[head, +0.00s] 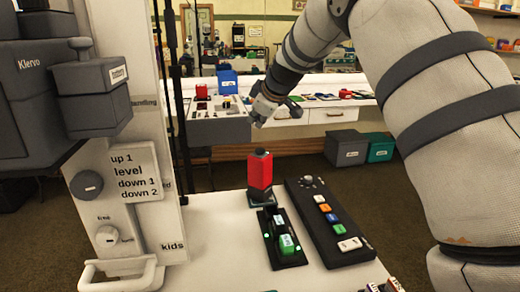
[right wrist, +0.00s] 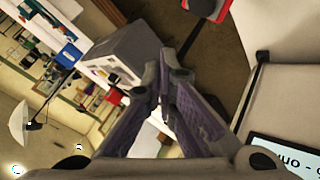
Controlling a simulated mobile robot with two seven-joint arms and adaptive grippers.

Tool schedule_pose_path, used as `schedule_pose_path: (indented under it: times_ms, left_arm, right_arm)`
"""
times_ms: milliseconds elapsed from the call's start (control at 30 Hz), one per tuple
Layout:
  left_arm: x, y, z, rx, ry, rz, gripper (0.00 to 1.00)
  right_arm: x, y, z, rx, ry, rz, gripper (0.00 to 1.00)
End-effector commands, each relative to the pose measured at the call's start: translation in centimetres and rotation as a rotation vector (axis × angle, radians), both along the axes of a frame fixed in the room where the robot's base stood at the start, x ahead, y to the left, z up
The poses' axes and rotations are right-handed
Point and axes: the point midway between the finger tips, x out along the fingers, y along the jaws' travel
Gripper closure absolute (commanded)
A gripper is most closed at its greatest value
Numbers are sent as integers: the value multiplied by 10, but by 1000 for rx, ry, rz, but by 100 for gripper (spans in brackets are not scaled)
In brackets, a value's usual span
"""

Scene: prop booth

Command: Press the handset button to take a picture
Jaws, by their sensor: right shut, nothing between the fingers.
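The red handset (head: 260,171) stands upright in a dark holder on the white counter, in the middle of the head view. Its dark round button (head: 261,152) is on top. My right gripper (head: 260,116) reaches in from the upper right and is above the handset, apart from it in the picture. Its fingers are shut and empty, and their tips meet in the right wrist view (right wrist: 162,92). A red and dark piece (right wrist: 207,10) shows at the top edge of that view; I cannot tell if it is the handset. My left gripper is not in view.
A black tray with green lights (head: 283,243) and a dark panel with coloured buttons (head: 327,218) lie on the white counter (head: 215,235). A grey column with a dial (head: 88,184) stands at left. A long table with drawers (head: 325,116) is behind.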

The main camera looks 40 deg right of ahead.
Motion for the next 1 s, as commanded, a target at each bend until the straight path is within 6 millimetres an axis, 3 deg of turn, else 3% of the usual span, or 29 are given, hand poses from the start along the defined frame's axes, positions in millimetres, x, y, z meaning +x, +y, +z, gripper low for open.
schedule_pose_path:
  times_ms: [333,1000]
  left_arm:
    - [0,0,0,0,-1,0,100]
    - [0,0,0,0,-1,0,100]
  right_arm:
    - [-1,0,-42,2,2,-2,100]
    - [0,0,-48,0,1,-1,100]
